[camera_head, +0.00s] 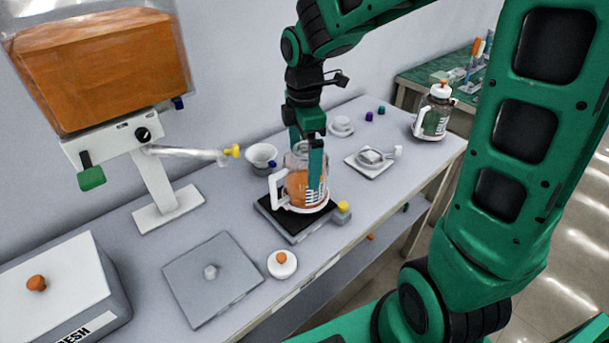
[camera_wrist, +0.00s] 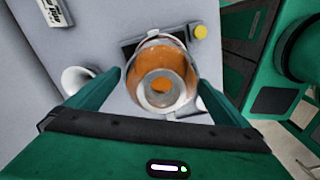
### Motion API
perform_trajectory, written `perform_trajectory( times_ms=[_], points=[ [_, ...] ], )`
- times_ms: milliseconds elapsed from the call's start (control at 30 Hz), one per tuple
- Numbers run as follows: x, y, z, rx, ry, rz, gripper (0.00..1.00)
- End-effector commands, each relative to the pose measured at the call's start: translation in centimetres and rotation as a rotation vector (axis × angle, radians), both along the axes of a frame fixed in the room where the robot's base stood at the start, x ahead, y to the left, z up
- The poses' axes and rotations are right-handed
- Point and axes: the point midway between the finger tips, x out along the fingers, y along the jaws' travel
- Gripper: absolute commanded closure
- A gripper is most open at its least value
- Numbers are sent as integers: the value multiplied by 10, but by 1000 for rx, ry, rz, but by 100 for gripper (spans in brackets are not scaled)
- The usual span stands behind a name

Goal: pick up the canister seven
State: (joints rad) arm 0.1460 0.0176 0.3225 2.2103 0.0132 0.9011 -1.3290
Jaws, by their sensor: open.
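A clear canister (camera_head: 299,190) with orange contents and a white side handle stands upright on a black pad (camera_head: 291,222) on the bench. Its number cannot be read. In the wrist view, I look down on the canister's (camera_wrist: 162,68) round open-looking top. My gripper (camera_head: 305,165) is open above and around it, with a green finger on either side. In the wrist view, the fingers of my gripper (camera_wrist: 161,88) also flank it, with gaps visible. A second canister (camera_head: 433,115) with a white lid, orange knob and dark contents stands at the bench's far right.
A big orange-filled tank (camera_head: 102,70) on a white stand has a spout with a yellow tip (camera_head: 234,151). A white bowl (camera_head: 261,157), a grey plate (camera_head: 212,278), an orange-knobbed lid (camera_head: 282,264) and a small tray (camera_head: 373,162) surround the pad. The bench's front edge is close.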

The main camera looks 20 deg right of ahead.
Motion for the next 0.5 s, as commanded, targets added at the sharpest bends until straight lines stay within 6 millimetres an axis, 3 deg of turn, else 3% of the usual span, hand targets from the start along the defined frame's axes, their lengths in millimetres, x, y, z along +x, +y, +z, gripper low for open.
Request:
perform_trajectory(
  times_ms=[200, 500],
  points=[
    [0, -1, -29, 0, 4, 0, 0],
    [1, -1, -34, 0, 1, -1, 0]
  ],
)
